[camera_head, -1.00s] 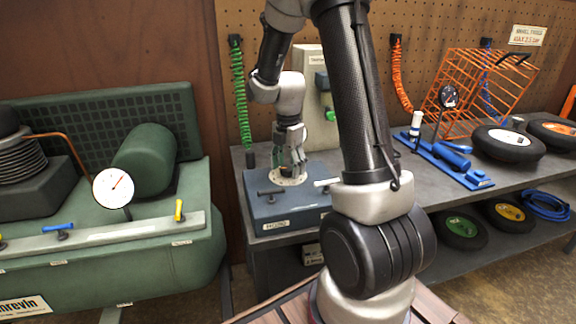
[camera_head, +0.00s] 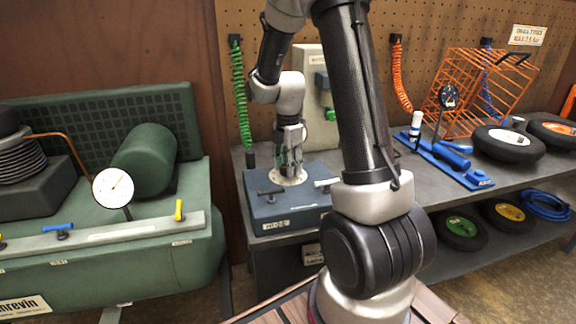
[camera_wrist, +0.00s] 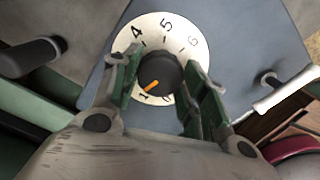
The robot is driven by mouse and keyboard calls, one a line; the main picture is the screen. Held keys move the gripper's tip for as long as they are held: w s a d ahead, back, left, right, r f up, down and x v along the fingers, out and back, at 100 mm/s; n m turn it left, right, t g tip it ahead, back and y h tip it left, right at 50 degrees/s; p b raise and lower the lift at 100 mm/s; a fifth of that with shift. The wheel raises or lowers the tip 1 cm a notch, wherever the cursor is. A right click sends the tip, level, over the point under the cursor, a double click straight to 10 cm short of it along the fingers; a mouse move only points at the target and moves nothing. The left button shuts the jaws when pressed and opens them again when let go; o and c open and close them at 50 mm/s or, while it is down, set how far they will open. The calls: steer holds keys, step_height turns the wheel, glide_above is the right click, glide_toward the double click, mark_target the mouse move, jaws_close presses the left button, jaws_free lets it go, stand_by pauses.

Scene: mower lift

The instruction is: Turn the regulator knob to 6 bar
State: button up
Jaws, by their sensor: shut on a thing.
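The regulator knob (camera_wrist: 160,72) is black with an orange pointer, in the middle of a white dial (camera_wrist: 166,22) in the wrist view. The pointer aims to the lower left, near the 1. The 4, 5 and 6 show along the dial's upper part. My gripper (camera_wrist: 163,80) has its green-padded fingers on both sides of the knob and is shut on it. In the head view my gripper (camera_head: 289,166) points down over the dial on the blue regulator box (camera_head: 268,210). The knob is hidden there by the fingers.
A round gauge (camera_head: 113,187) stands on the green tank (camera_head: 165,255) at left. A blue tray (camera_head: 440,160) and tyres (camera_head: 507,143) lie to the right.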

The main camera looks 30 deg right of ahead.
steer(key=m, duration=0.4)
steer(key=shift+m, duration=0.3)
steer(key=m, duration=0.4)
steer(key=shift+m, duration=0.3)
steer(key=m, duration=0.4)
steer(key=shift+w+m, duration=0.1)
steer(key=shift+m, duration=0.2)
steer(key=m, duration=1.3)
steer(key=shift+d+m, duration=0.1)
steer(key=shift+m, duration=0.2)
steer(key=m, duration=0.4)
steer(key=shift+m, duration=1.9)
